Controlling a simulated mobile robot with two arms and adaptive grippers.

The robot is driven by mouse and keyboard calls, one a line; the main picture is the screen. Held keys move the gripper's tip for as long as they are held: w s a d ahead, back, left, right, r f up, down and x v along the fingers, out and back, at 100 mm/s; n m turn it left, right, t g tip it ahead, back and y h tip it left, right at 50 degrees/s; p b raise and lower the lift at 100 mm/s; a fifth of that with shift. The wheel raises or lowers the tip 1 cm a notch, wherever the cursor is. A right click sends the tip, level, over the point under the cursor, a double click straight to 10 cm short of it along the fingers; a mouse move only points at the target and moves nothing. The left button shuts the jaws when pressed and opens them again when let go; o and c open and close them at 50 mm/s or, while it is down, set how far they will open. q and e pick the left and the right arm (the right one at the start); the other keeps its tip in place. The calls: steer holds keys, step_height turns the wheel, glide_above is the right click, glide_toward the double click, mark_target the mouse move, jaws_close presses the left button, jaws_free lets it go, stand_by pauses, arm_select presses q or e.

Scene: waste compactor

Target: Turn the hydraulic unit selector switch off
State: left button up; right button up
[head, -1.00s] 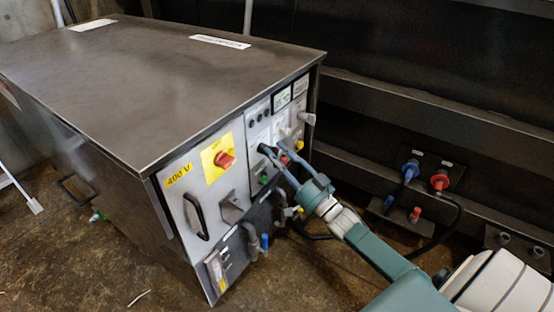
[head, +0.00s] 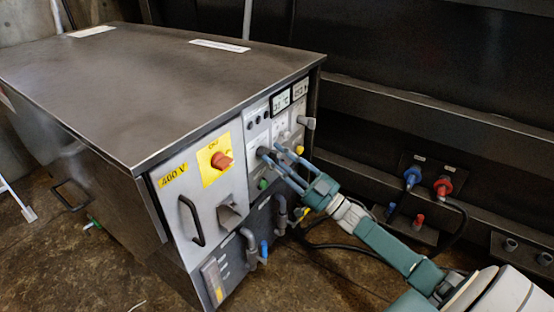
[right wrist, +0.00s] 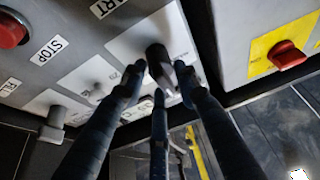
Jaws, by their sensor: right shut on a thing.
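The hydraulic unit (head: 175,90) is a grey metal cabinet with a control panel on its front. My right gripper (head: 272,152) reaches the panel from the right. In the right wrist view, its dark fingers (right wrist: 160,85) are closed around a black selector switch knob (right wrist: 157,55) on a pale label plate. The fingers hide part of the knob and the label, so I cannot read its position. In the head view, the knob is mostly hidden behind the fingertips. My left gripper is not in view.
A red rotary switch on a yellow plate (head: 209,174) sits left of the knob. A green button (head: 263,184), pipes (head: 249,242) and a handle (head: 190,220) are nearby. Blue and red connectors (head: 443,186) are on the dark wall to the right.

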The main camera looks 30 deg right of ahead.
steer(key=o, duration=0.8)
steer(key=v, duration=1.2)
steer(key=shift+f, duration=0.1)
